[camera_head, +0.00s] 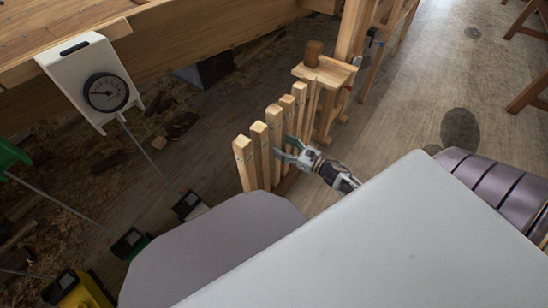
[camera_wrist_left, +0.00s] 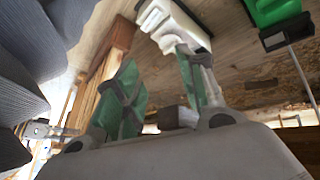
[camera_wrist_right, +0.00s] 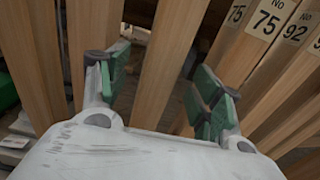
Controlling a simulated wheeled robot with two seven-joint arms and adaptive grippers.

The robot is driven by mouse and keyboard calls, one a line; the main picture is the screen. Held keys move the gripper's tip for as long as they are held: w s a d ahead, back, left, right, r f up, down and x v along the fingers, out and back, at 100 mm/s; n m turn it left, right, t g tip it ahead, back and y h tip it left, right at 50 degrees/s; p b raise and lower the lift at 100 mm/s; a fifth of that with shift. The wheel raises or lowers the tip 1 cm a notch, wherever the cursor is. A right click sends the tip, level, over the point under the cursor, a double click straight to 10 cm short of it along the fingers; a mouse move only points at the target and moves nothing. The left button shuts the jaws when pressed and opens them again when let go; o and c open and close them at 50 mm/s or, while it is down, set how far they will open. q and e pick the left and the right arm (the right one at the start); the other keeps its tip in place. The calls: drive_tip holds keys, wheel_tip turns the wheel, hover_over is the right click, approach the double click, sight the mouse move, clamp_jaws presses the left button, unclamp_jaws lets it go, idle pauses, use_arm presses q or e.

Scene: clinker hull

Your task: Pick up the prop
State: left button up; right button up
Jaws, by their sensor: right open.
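Several wooden props stand upright in a row in the head view, the nearest prop (camera_head: 245,163) at the front left end. My right gripper (camera_head: 281,149) is open beside the row, its fingers pointing at the props. In the right wrist view, one plain prop (camera_wrist_right: 168,65) shows between the open green-padded fingers (camera_wrist_right: 158,85), with no clear contact.
A white box with a dial gauge (camera_head: 106,92) is at the upper left, near the timber hull (camera_head: 190,30). A wooden stand (camera_head: 325,72) is beyond the row. Black and yellow boxes (camera_head: 80,290) lie lower left. Open floor (camera_head: 430,90) extends to the right.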

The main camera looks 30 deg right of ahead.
sight(279, 143)
use_arm(q)
drive_tip(key=shift+w+r, duration=0.15)
drive_tip(key=shift+w, duration=0.05)
use_arm(e)
drive_tip(key=shift+w, duration=0.2)
drive_tip(key=shift+w+a+b, duration=0.25)
drive_tip(key=shift+w+b, duration=0.05)
drive_tip(key=shift+w, duration=0.25)
drive_tip(key=shift+b+x, duration=0.35)
drive_tip(key=shift+x, duration=0.6)
use_arm(q)
drive_tip(key=shift+d+f+t+h, duration=0.15)
drive_tip(key=shift+f+t, duration=0.1)
drive_tip(key=shift+f, duration=0.55)
drive_tip(key=shift+d+f+t+h, duration=0.15)
drive_tip(key=shift+f+t, duration=0.1)
drive_tip(key=shift+f, duration=0.55)
use_arm(e)
drive_tip(key=shift+x, duration=0.9)
drive_tip(key=shift+r, duration=0.1)
clamp_jaws()
